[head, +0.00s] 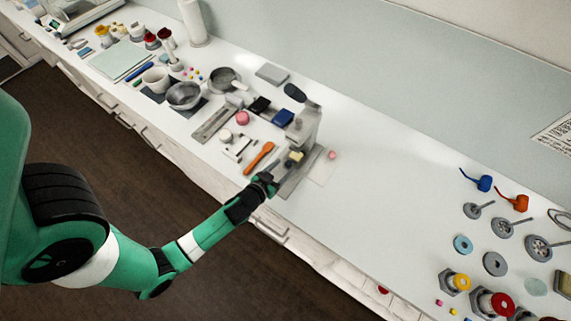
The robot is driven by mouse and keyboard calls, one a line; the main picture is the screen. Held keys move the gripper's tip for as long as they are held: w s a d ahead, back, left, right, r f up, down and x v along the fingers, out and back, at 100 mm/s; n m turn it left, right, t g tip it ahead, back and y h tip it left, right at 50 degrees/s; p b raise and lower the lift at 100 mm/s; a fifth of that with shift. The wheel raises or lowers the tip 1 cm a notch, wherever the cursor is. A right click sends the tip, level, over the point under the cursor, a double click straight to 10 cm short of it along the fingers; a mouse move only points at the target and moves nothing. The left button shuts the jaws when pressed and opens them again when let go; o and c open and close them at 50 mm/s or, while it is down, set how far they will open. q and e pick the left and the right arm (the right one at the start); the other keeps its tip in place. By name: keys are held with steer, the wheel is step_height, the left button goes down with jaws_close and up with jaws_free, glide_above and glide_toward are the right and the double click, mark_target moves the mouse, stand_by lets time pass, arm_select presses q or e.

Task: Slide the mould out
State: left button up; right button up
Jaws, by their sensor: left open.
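A grey hand press (305,125) with a black lever handle (294,92) stands on the white counter near the middle of the head view. At the foot of the press is a small block with a yellowish top (295,156), which may be the mould; my gripper and the press partly crowd it, so its shape is unclear. My left gripper (273,178) reaches in from the lower left, at the front edge of the press base (295,180). It is open; the picture is too small to tell whether it touches the block. My right gripper is not in view.
An orange-handled tool (259,157) lies just left of the press. A pale sheet with a pink piece (332,155) lies right of it. Bowls and a pan (224,79) stand farther left. Metal parts (497,305) crowd the right end. The counter between is clear.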

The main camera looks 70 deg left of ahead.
arm_select(q)
steer(key=shift+x, duration=1.15)
jaws_close()
stand_by(0.5)
